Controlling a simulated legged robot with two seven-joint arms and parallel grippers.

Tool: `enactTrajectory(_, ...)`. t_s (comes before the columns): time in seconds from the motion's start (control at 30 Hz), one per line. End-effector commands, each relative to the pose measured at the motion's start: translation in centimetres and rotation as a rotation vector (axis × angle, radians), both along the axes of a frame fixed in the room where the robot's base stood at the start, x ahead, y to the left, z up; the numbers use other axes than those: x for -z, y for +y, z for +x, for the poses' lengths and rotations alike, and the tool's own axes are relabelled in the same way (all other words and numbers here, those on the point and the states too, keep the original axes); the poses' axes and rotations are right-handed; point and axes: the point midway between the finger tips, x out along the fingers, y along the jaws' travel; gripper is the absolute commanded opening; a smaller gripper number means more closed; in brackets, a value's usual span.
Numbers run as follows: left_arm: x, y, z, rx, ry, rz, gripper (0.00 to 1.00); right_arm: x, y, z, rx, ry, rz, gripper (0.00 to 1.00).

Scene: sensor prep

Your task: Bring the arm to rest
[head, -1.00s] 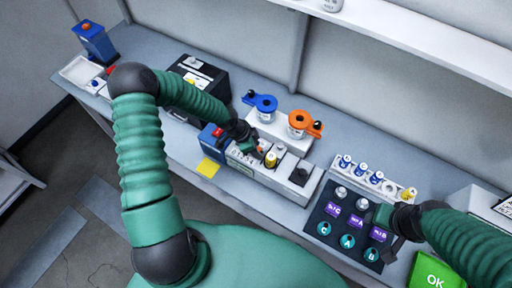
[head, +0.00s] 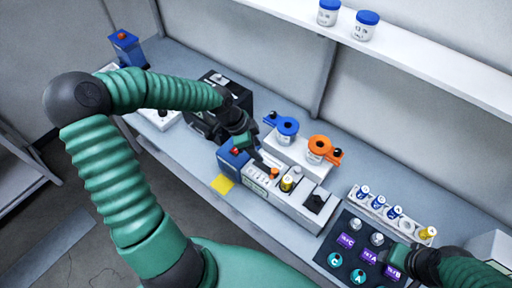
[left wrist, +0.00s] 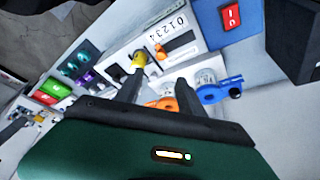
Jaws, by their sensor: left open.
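My left arm (head: 110,165) is bent, its gripper (head: 257,156) over the bench beside the left end of a long pale device (head: 308,217). The left gripper is open and empty; in the left wrist view its two dark fingers (left wrist: 158,92) stand apart. The device carries a number scale, an orange slider (head: 274,172) and an upright yellow-capped vial (head: 287,184); these also show beyond the fingers in the left wrist view. My right gripper (head: 398,262) is at the lower right over a dark mat (head: 328,262); its jaws are too small to read.
A blue ring tool (head: 287,126) and an orange ring tool (head: 319,146) sit on a white block behind the device. A black box (head: 205,125) stands left of the gripper. A rack of vials (head: 385,210) is at right. Jars (head: 365,25) stand on the shelf above.

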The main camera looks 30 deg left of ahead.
Motion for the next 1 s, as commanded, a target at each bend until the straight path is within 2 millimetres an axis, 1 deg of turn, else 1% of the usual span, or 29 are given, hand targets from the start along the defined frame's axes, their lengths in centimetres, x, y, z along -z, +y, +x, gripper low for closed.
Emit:
enactTrajectory(0.37, 0.1, 0.0, -0.1, 0.0, 0.0, 0.0, 0.46, 0.1, 0.0, 0.0, 0.0, 0.0, 0.0, 0.47)
enactTrajectory(0.43, 1.1, -0.5, -0.4, -0.004, 0.02, 0.006, 0.46, 0.7, 0.0, 0.0, 0.0, 0.0, 0.0, 0.47)
enactTrajectory(0.47, 1.9, -1.0, -0.8, -0.008, 0.037, 0.012, 0.46, 1.2, 0.0, 0.0, 0.0, 0.0, 0.0, 0.47)
enactTrajectory(0.57, 6.3, -3.2, -3.0, -0.064, 0.138, 0.058, 0.46, 4.2, 0.0, 0.0, 0.0, 0.0, 0.0, 0.47)
enactTrajectory(0.6, 8.2, -4.1, -4.2, -0.111, 0.18, 0.09, 0.46, 5.7, 0.0, 0.0, 0.0, 0.0, 0.0, 0.47)
enactTrajectory(0.67, 10.6, -5.0, -6.0, -0.207, 0.227, 0.14, 0.46, 8.0, 0.0, 0.0, 0.0, 0.0, 0.0, 0.47)
enactTrajectory(0.7, 11.8, -5.5, -7.0, -0.281, 0.241, 0.17, 0.46, 9.5, 0.0, 0.0, 0.0, 0.001, 0.0, 0.47)
enactTrajectory(0.8, 13.6, -6.5, -8.8, -0.481, 0.227, 0.203, 0.46, 12.7, 0.0, 0.0, 0.0, 0.001, 0.0, 0.47)
enactTrajectory(0.9, 14.2, -7.5, -9.9, -0.666, 0.184, 0.171, 0.46, 15.1, 0.0, 0.0, 0.0, 0.001, 0.0, 0.47)
enactTrajectory(1.0, 14.3, -8.3, -10.6, -0.793, 0.154, 0.114, 0.46, 16.4, 0.0, 0.0, 0.0, 0.0, 0.0, 0.47)
